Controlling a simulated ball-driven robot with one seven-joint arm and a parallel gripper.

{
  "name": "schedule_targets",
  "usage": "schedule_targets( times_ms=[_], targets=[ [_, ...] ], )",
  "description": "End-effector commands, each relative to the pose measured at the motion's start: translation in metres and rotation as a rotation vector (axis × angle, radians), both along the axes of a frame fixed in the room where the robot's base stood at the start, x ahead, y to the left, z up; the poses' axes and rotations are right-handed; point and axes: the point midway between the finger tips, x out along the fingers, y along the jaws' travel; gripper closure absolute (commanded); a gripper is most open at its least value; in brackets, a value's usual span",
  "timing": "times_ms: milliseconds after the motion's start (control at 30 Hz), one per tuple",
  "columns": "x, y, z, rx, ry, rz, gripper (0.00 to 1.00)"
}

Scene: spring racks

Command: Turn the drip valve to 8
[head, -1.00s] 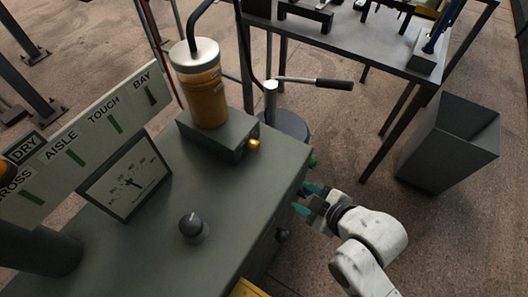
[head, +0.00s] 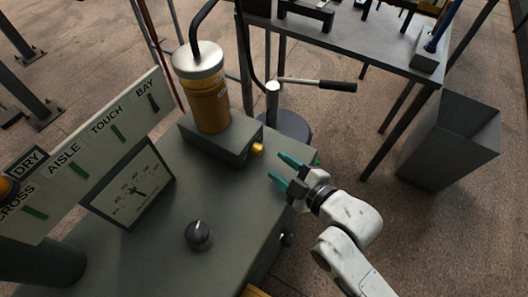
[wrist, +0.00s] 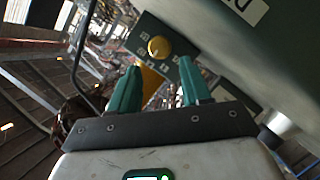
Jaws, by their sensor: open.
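The drip valve looks to be the small brass knob (head: 257,149) on the side of the grey block under the amber reservoir (head: 209,100). In the wrist view the round brass knob (wrist: 158,48) sits on a dark plate with small pale marks around it, too small to read surely. My gripper (head: 283,168) is open and empty, with green fingers pointing toward the knob from the right. It is apart from the knob. In the wrist view the knob lies beyond and between the fingertips of my gripper (wrist: 157,72). Which mark the knob points to cannot be told.
The grey cabinet (head: 165,245) carries a black knob (head: 198,235), a dial gauge (head: 132,188) and a label board (head: 90,150). A lever with a black grip (head: 338,86) stands behind the gripper. A grey bin (head: 450,145) and a table (head: 345,35) stand right.

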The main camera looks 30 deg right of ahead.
Motion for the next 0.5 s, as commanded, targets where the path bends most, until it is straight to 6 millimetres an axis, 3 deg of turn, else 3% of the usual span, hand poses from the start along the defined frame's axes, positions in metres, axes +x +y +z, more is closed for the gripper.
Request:
schedule_targets(
  times_ms=[200, 500],
  targets=[
    [0.037, 0.007, -0.009, 0.002, -0.002, -0.001, 0.52],
    [0.064, 0.012, -0.018, 0.000, 0.001, -0.001, 0.52]
  ],
)
